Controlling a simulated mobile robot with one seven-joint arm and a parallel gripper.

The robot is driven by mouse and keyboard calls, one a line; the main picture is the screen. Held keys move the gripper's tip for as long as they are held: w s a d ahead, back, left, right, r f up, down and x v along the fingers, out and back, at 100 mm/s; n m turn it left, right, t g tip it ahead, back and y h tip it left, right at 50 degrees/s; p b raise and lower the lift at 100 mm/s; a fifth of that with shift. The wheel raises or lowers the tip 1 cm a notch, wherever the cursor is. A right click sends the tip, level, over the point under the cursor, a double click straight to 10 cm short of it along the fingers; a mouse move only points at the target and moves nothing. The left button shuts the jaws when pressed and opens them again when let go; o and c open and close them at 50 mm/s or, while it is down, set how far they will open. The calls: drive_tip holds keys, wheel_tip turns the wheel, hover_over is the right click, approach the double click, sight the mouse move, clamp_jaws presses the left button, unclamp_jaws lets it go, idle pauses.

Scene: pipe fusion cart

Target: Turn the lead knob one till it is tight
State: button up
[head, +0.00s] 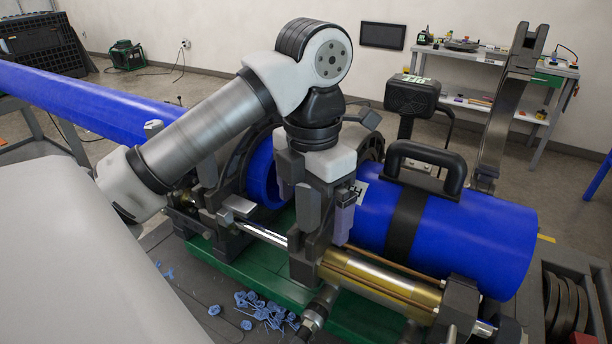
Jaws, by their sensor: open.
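My gripper (326,215) hangs fingers down from the white and black wrist, over the near side of the fusion machine's clamps. Its fingers are apart, one grey and one pale purple, with clamp parts close by and between them. I cannot tell whether they touch anything. I cannot make out lead knob one for sure; it may be hidden behind or between the fingers.
A blue pipe (480,235) with a black handle (425,160) lies right of my gripper. A long blue pipe (80,100) runs off left. A brass cylinder (385,285) lies below. Blue shavings (265,310) lie on the cart. A dark heater-like plate (411,95) stands behind.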

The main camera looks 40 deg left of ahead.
wheel_tip(320, 180, up, 6)
drive_tip(key=p, duration=0.4)
idle(0.7)
